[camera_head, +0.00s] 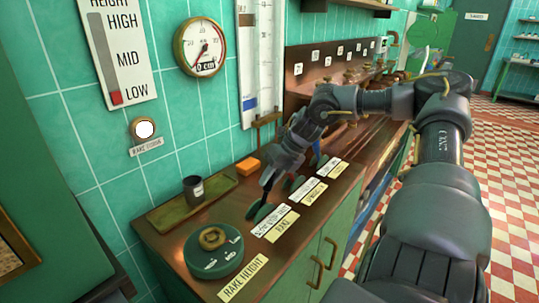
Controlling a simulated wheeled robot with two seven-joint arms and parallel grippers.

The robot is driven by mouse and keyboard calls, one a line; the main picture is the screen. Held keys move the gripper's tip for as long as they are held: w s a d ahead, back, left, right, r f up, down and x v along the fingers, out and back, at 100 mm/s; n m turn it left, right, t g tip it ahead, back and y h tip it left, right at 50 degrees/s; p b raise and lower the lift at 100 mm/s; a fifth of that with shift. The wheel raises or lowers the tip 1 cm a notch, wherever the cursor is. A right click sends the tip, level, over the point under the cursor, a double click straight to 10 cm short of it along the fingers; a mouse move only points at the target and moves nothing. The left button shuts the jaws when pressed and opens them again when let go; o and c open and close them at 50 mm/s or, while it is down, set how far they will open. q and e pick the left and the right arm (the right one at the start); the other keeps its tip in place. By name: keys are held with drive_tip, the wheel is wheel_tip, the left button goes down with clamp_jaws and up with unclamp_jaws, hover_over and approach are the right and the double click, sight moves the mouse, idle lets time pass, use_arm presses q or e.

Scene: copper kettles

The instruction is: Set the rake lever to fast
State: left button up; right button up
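On the brown counter is a row of levers on green round bases, each with a white and a yellow label. The nearest lever base (262,213) is beside a white label (271,222) and a yellow label (282,226); their print is too small to read surely. My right gripper (267,184) points down over this nearest lever, at or very close to its handle. The gripper and wrist hide most of the handle, so its exact position and whether the fingers touch it cannot be told. My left gripper is not in view.
A green dial (213,252) with a brass knob stands left of the lever, by a yellow RAKE HEIGHT label (243,278). A tray (165,214) with a dark cup (194,190) and an orange block (248,166) lie behind. A gauge (201,47) hangs on the tiled wall.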

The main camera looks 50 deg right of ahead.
drive_tip(key=o, duration=0.4)
drive_tip(key=shift+d+f, duration=0.1)
drive_tip(key=shift+d, duration=0.05)
drive_tip(key=shift+s+d+r, duration=0.1)
drive_tip(key=shift+r, duration=0.4)
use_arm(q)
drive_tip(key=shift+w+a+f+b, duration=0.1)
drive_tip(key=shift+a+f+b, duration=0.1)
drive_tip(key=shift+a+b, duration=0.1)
use_arm(e)
drive_tip(key=v, duration=0.9)
drive_tip(key=shift+s+d+r, duration=0.2)
drive_tip(key=shift+s+r, duration=0.05)
drive_tip(key=shift+r, duration=0.05)
